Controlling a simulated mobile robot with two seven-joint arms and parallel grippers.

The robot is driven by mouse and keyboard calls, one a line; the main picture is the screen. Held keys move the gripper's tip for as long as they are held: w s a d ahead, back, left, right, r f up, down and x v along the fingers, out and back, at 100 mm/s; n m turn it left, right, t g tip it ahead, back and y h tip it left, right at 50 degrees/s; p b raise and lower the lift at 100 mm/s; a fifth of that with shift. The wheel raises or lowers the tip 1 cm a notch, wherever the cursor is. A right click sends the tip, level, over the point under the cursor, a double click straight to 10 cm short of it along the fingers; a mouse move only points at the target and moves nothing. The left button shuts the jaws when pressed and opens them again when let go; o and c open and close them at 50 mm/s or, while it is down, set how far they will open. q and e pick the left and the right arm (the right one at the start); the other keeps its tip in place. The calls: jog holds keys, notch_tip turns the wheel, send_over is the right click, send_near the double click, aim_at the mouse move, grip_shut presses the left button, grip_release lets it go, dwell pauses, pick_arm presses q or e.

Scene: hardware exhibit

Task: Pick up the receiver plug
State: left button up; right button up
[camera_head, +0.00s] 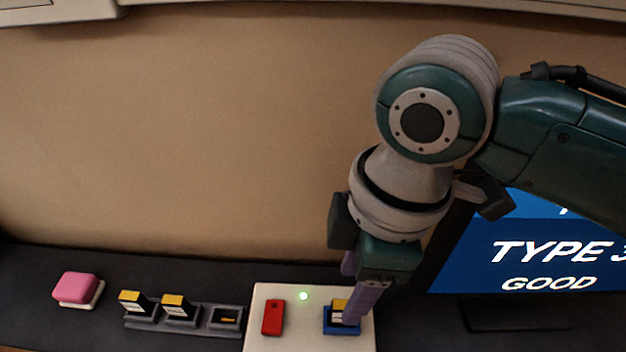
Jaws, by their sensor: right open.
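A plug with a yellow top and a pale label (338,311) sits in a blue socket (344,328) on a white panel (262,340); it looks like the receiver plug. My right gripper (350,296) is open and points down at it. One finger is in front of the plug's right side and hides part of it; the other is behind and above. I cannot tell whether either finger touches it. Two similar yellow-topped plugs (134,301) (176,307) stand in a grey rack (190,328) to the left. My left gripper is not in view.
A red block (273,317) and a lit green light (304,296) are on the white panel. The rack's right slot (227,318) holds no upright plug. A pink button (76,288) is far left. A screen (540,252) reading "TYPE 3 GOOD" stands right. A wall is behind.

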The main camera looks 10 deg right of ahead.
aim_at(344, 305)
jog(key=shift+a+f, duration=0.15)
jog(key=shift+f, duration=0.8)
notch_tip(344, 305, down, 5)
jog(key=shift+w+b, duration=0.15)
jog(key=shift+b, duration=0.55)
jog(key=shift+c, duration=0.3)
grip_shut()
